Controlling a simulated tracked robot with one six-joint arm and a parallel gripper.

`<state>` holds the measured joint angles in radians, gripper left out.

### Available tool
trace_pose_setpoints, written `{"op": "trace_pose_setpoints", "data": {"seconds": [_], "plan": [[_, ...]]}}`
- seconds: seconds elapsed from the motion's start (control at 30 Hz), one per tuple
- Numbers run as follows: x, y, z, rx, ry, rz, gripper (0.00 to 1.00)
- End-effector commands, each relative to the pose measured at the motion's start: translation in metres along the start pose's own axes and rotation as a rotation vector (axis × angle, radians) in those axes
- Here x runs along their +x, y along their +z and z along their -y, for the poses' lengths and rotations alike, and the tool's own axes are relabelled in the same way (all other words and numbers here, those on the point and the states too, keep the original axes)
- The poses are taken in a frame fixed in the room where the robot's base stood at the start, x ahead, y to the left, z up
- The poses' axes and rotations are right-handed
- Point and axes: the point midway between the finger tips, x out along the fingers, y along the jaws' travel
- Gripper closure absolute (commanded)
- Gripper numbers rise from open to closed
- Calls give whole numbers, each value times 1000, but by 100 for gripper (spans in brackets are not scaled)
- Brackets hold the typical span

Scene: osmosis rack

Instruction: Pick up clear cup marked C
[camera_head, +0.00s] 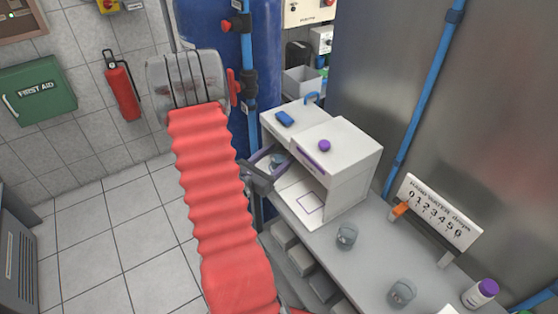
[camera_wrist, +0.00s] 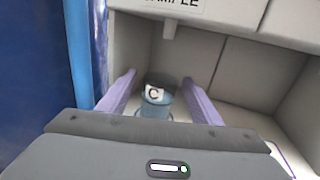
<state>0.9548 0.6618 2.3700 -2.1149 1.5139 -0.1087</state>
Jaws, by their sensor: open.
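The clear cup marked C (camera_wrist: 157,97) stands upright inside the white cabinet's left bay, with bluish contents and a white label. It also shows, partly hidden, in the head view (camera_head: 277,161). My gripper (camera_wrist: 160,84) is open, with its two purple fingers on either side of the cup in the wrist view. There appears to be a gap between each finger and the cup. The cup's lower part is partly hidden by my gripper body.
The white cabinet (camera_head: 355,165) closes around the bay with walls and a top. Two other clear cups, one nearer the cabinet (camera_head: 346,236) and one farther right (camera_head: 402,293), stand on the grey bench (camera_head: 372,262). A purple-capped bottle (camera_head: 479,294) and a number sign (camera_head: 440,212) are at right.

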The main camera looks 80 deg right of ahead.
Motion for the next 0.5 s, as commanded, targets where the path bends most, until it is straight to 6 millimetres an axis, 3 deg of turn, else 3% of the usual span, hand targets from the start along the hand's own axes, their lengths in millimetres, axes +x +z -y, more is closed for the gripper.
{"op": "trace_pose_setpoints", "data": {"seconds": [0.5], "plan": [[0,0,0,0,0,0,42]]}}
